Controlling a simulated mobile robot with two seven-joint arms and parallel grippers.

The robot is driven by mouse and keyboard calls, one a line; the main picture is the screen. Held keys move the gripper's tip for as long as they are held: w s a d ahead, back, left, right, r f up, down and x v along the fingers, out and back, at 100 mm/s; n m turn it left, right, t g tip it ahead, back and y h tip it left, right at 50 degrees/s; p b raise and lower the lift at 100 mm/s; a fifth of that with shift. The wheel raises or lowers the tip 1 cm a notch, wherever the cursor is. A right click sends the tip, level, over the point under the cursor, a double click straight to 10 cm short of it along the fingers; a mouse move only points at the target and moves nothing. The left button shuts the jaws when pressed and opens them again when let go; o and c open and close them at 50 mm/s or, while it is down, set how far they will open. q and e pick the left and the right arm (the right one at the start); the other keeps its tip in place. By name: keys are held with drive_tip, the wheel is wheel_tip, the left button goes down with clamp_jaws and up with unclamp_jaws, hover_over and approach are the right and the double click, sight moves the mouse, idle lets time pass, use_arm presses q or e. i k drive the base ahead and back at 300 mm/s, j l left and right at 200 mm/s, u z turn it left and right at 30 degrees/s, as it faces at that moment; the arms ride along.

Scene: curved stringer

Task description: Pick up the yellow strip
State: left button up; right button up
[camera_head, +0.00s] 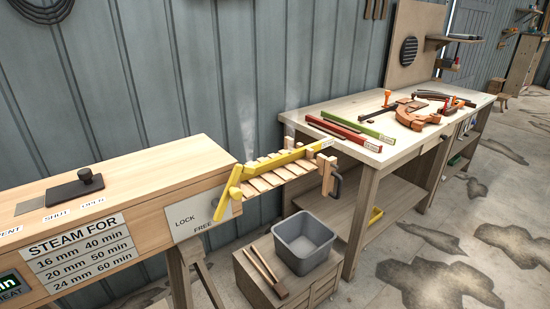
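A long yellow strip (275,160) lies along the back side of a slatted wooden rack (262,184). The rack sticks out from the right end of the wooden steam box (120,185). The strip's right end carries a small white label. A chunky yellow lever (225,199) stands tilted at the box's end, by the LOCK and FREE plate, close to the strip's left end. Whether the strip's left end touches the lever or enters the box is unclear. Neither of my grippers is in view.
A workbench (385,155) holds a red strip (343,134), a green strip (360,129) and an orange-brown clamp-like form (412,114). A grey bin (303,243) and wooden tongs (266,272) rest on a low crate below the rack. Floor at right is open.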

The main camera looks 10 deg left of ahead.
sight(273, 164)
drive_tip(key=i+l+u, duration=0.2)
drive_tip(key=u, duration=0.15)
drive_tip(key=i+l+u, duration=0.1)
drive_tip(key=l+u, duration=0.25)
drive_tip(key=i+l+u, duration=0.15)
drive_tip(key=l, duration=0.3)
drive_tip(key=i+l+u, duration=0.1)
drive_tip(key=l, duration=0.3)
drive_tip(key=i+l, duration=0.1)
drive_tip(key=l, duration=0.35)
drive_tip(key=i+l+u, duration=0.1)
drive_tip(key=l, duration=0.3)
drive_tip(key=i+l, duration=0.1)
drive_tip(key=l, duration=0.8)
drive_tip(key=i+u, duration=0.05)
drive_tip(key=i, duration=0.05)
